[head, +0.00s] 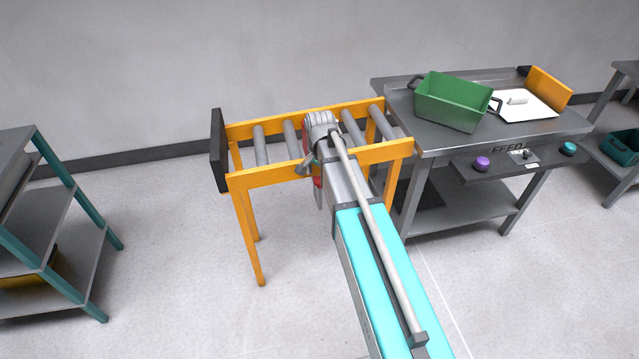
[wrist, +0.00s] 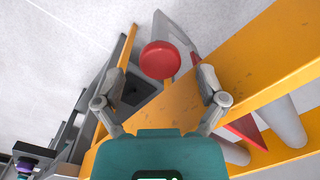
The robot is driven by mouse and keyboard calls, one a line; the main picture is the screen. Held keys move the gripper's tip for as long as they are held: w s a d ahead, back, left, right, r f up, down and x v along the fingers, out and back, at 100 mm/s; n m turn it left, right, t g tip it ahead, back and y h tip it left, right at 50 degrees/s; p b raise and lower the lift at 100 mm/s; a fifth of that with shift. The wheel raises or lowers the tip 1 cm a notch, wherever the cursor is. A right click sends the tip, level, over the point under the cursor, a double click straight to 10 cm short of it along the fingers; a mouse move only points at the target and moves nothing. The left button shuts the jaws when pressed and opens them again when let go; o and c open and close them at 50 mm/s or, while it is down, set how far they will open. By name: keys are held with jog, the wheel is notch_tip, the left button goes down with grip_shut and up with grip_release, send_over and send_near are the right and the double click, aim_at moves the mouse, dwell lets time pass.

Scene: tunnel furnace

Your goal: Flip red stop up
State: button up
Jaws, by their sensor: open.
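A round red knob (wrist: 160,60) shows in the wrist view beside the orange rail of the roller conveyor (wrist: 235,75). My gripper (wrist: 161,74) is open, with one fingertip on each side of the knob in the picture; I cannot tell whether either touches it. A flat red piece (wrist: 246,130), likely part of the stop, shows between the rollers past the rail. In the head view my arm covers most of the conveyor's middle (head: 268,178), and only slivers of red (head: 306,140) show beside it.
A grey table (head: 450,137) stands at the conveyor's right end with a green bin (head: 452,103), a white tray (head: 535,107) and a front panel with a purple button (head: 481,163). A dark end plate (head: 218,150) closes the conveyor's left end. A shelf (head: 75,235) stands at far left.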

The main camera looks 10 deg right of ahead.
jog(key=shift+f+b, duration=0.45)
jog(key=shift+f, duration=0.2)
grip_shut()
jog(key=shift+r, duration=0.1)
